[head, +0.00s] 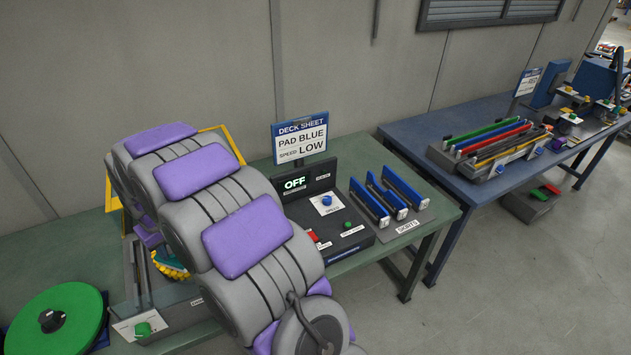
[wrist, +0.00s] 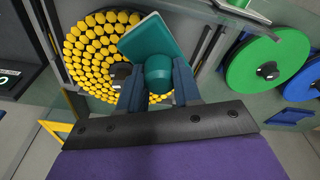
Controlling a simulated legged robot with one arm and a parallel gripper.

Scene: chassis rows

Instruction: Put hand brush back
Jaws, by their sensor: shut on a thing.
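In the wrist view my gripper (wrist: 158,84) is shut on the hand brush (wrist: 155,42), a teal piece with a flat block and a rounded grip between the dark blue fingers. The brush is in front of a round disc of yellow tufts (wrist: 88,50) and covers part of it; I cannot tell whether they touch. Part of the yellow-tufted disc (head: 169,266) shows beside the arm.
A green pad disc (head: 57,318) lies at the left, with a blue disc (wrist: 304,80) near it. A control box (head: 330,224) reading OFF, a DECK SHEET sign (head: 301,138) and a rack of blue-edged strips (head: 388,195) stand right of my arm. A blue table (head: 420,130) stands farther right.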

